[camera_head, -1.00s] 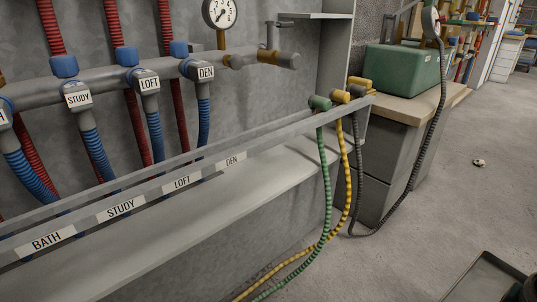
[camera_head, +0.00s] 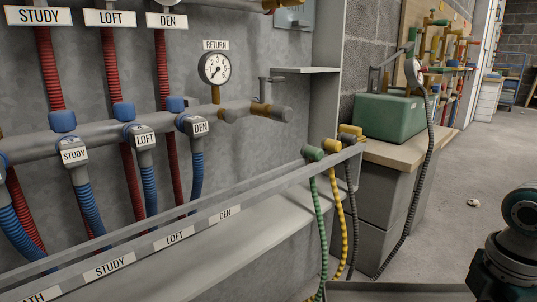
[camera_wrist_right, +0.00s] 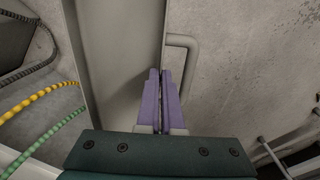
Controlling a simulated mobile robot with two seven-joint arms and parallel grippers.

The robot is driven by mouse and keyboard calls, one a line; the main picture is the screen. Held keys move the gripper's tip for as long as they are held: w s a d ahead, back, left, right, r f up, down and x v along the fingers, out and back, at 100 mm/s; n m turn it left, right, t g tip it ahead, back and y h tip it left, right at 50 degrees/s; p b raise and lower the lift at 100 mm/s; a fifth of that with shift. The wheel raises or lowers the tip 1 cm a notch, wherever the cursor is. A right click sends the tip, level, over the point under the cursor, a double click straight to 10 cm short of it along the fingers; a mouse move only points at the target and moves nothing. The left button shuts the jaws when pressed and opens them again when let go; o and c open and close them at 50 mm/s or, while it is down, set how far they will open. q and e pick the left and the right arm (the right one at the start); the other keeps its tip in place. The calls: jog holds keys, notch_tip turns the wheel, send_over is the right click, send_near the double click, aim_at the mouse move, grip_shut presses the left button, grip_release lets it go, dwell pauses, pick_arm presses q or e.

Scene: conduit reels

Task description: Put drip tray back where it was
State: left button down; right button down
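The grey drip tray (camera_head: 400,291) shows as a strip at the bottom edge of the head view, below the hanging hoses. In the right wrist view the tray (camera_wrist_right: 115,55) fills the upper middle, with a bent grey handle (camera_wrist_right: 192,50) on its side. My right gripper (camera_wrist_right: 164,75) has its purple fingers close together on either side of the tray's wall, gripping it. In the head view only my right arm shows at the lower right; its fingers are out of frame. My left gripper is in neither view.
A long labelled rail (camera_head: 180,237) with a shelf runs along the wall. A green hose (camera_head: 319,215), a yellow hose (camera_head: 340,215) and a dark hose hang from its end. A bench with a green box (camera_head: 388,117) stands behind. Open floor (camera_head: 470,180) lies to the right.

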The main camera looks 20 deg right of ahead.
jog(key=w+a+r+m, duration=0.5)
jog(key=w+a+r, duration=0.1)
jog(key=r, duration=0.2)
jog(key=a+r+m, duration=0.5)
jog(key=r, duration=0.6)
jog(key=a+r+m, duration=0.5)
jog(key=r, duration=0.6)
jog(key=a+n, duration=0.2)
jog(key=a, duration=0.5)
jog(key=s+r+p, duration=0.2)
jog(key=r+p, duration=2.9)
jog(key=p, duration=0.1)
jog(key=s+r+p, duration=0.2)
jog(key=r+p, duration=3)
jog(key=p, duration=0.1)
jog(key=s+r+p, duration=0.2)
jog(key=r+p, duration=2.9)
jog(key=p, duration=0.1)
jog(key=shift+s+r, duration=0.25)
jog(key=shift+r, duration=0.15)
jog(key=shift+f, duration=0.2)
